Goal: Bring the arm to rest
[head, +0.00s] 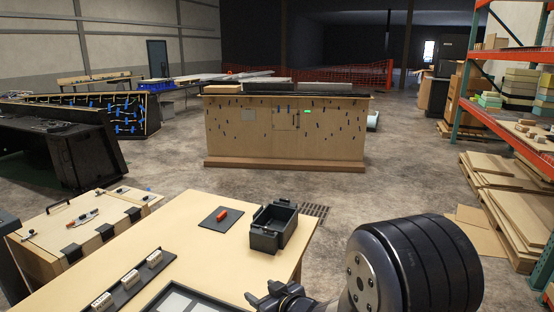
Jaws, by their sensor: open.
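My arm (415,268) shows in the head view at the bottom right, a large dark ribbed joint with a pale metal flange. My gripper (264,294) is at the bottom edge, left of that joint, partly cut off by the frame. Its dark jaws point left and are open, with nothing seen between them. It appears over or beside the right front part of the light wooden table (185,228); its height above the top is hard to tell.
On the table are an open black bin (274,226), a red piece (222,215) on a dark plate, and a black rail with white blocks (129,278). A wooden console (285,150) with a small green light stands beyond.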

